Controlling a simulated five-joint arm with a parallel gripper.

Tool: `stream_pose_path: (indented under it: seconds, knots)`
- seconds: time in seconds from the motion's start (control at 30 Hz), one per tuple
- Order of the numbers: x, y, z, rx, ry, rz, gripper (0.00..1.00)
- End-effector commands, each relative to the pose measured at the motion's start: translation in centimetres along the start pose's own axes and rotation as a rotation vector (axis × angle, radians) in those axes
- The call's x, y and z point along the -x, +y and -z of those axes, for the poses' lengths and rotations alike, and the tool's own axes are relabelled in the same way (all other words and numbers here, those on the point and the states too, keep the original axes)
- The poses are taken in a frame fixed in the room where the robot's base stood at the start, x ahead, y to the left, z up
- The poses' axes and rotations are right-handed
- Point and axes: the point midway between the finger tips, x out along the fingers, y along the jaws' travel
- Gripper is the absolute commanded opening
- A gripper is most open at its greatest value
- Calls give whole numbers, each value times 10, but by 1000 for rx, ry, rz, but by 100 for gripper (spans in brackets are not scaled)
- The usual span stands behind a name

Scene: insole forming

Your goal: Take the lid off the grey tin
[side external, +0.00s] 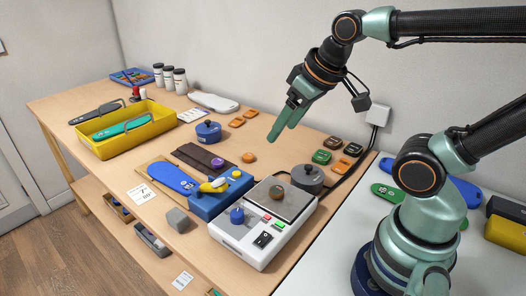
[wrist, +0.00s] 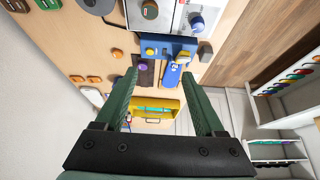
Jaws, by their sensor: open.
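The grey tin (side external: 307,179) is a low round tin at the right end of the wooden bench, just behind the white machine. A small knob shows on its top, and the lid appears to be on. Part of a grey round thing, likely this tin, is cut off at the top of the wrist view (wrist: 97,4). My gripper (side external: 284,124) is in the air above the bench, up and to the left of the tin and apart from it. In the wrist view its two green fingers (wrist: 160,74) are spread with nothing held between them.
A white machine (side external: 240,238) with a metal plate and a blue block (side external: 205,204) stand in front of the tin. A blue lidded tin (side external: 208,131) is farther back. Orange and green pieces (side external: 322,156) lie behind the grey tin. A yellow tray (side external: 154,142) is at left.

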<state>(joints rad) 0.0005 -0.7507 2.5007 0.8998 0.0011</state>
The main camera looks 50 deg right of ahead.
Motion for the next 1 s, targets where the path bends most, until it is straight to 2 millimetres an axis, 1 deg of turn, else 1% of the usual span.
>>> stream_pose_path:
  seconds: [0.43,0.47,0.77,0.87,0.97,1.0]
  knots:
    - [0,0,0,1,0,0,71]
    - [0,0,0,1,0,0,65]
    - [-1,2,1,-21,-6,-3,65]
    - [-4,10,2,-131,-37,-18,65]
    - [-12,27,4,-352,-95,-53,65]
    - [-16,36,5,-465,-120,-73,65]
